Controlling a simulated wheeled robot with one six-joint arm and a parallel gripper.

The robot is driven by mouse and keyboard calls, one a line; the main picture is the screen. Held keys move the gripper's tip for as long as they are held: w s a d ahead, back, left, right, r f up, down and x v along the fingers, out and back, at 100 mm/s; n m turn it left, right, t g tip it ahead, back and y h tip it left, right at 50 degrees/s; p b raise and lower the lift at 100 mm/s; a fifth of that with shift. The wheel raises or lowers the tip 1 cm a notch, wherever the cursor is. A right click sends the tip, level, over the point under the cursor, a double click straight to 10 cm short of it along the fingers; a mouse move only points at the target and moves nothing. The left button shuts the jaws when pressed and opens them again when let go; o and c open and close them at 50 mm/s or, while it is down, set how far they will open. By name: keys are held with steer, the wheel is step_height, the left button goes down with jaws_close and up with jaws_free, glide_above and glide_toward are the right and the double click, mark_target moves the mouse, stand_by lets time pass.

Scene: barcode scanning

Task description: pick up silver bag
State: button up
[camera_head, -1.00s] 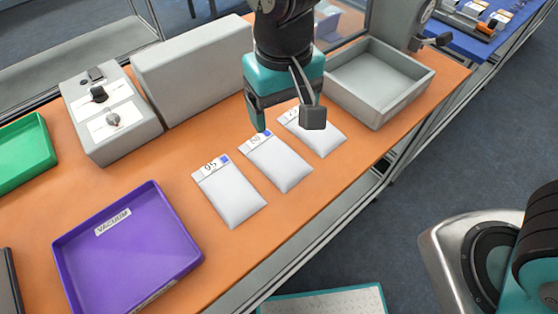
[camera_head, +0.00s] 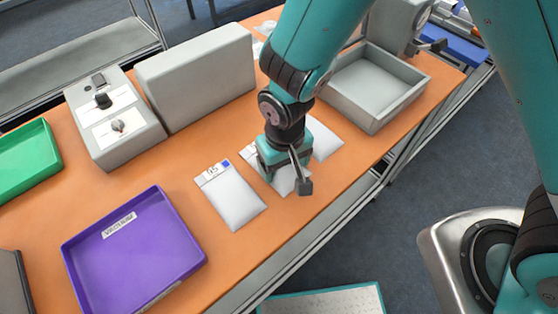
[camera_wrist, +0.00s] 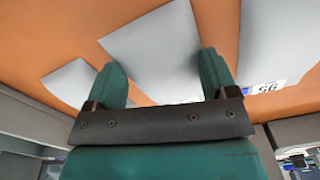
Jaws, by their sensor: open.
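Three silver-white bags lie in a row on the orange table. The left bag (camera_head: 235,199), with a label and a blue mark, is fully in sight in the head view. The middle bag (camera_head: 286,184) is mostly hidden under my gripper (camera_head: 284,186). The right bag (camera_head: 325,142) is partly hidden behind my gripper. In the wrist view, my gripper (camera_wrist: 162,66) is open, its fingers on either side of the middle bag (camera_wrist: 152,50). I cannot tell whether they touch it. A labelled bag (camera_wrist: 280,40) is at the right, another (camera_wrist: 70,84) at the left.
A purple tray (camera_head: 187,269) stands front left on the table (camera_head: 165,170), a green tray (camera_head: 58,157) at the far left. A grey control box (camera_head: 112,122) and a grey block (camera_head: 196,73) stand behind. A grey open bin (camera_head: 378,122) is right of the bags.

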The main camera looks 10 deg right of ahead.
steer(key=shift+f, duration=0.15)
steer(key=c, duration=1)
